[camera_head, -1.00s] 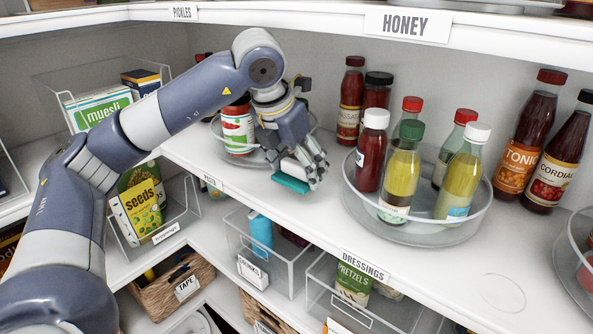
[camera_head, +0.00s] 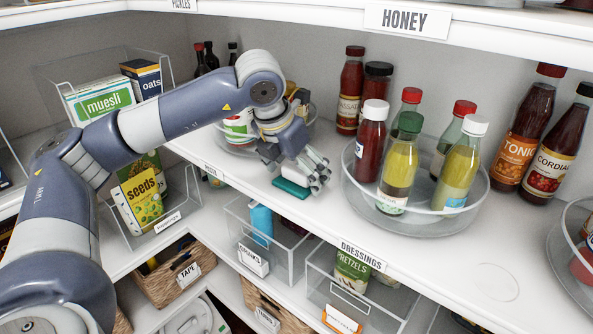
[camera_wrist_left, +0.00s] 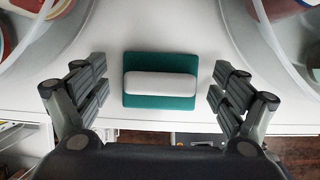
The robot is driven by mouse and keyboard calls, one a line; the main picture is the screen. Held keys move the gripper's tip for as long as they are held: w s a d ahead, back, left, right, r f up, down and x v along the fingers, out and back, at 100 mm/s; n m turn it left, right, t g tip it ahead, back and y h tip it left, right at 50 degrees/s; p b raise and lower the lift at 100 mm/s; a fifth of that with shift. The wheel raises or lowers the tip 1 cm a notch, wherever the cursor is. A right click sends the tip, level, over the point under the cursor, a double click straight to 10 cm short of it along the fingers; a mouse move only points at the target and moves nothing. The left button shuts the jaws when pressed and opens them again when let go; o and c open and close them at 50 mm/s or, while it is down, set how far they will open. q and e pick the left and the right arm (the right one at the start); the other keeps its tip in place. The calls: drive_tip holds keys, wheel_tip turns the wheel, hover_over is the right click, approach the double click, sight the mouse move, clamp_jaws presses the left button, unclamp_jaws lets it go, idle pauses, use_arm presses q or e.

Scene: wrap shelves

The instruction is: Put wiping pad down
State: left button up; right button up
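The wiping pad (camera_head: 291,188) is a flat teal pad, and it lies on the white shelf near its front edge, left of the round bin of dressing bottles. In the left wrist view the pad (camera_wrist_left: 160,101) shows a pale grip bar along its middle. My left gripper (camera_head: 292,172) is just above and around the pad. In the wrist view its two fingers (camera_wrist_left: 160,98) are spread wide, with clear gaps on both sides of the pad. My right gripper is not in view.
A clear round bin (camera_head: 352,200) with several bottles stands right of my gripper. Another round tray (camera_head: 225,142) with jars is behind and left of it. Clear bins and baskets fill the lower shelves. Shelf space right of the pad is free up to the round bin.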

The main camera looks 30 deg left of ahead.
use_arm(q)
drive_tip(key=shift+r, duration=0.2)
drive_tip(key=shift+s+r, duration=0.1)
drive_tip(key=shift+r, duration=0.15)
drive_tip(key=b+v, duration=0.3)
drive_tip(key=v, duration=0.8)
drive_tip(key=shift+s+r, duration=0.15)
drive_tip(key=shift+r, duration=0.05)
drive_tip(key=shift+d, duration=0.1)
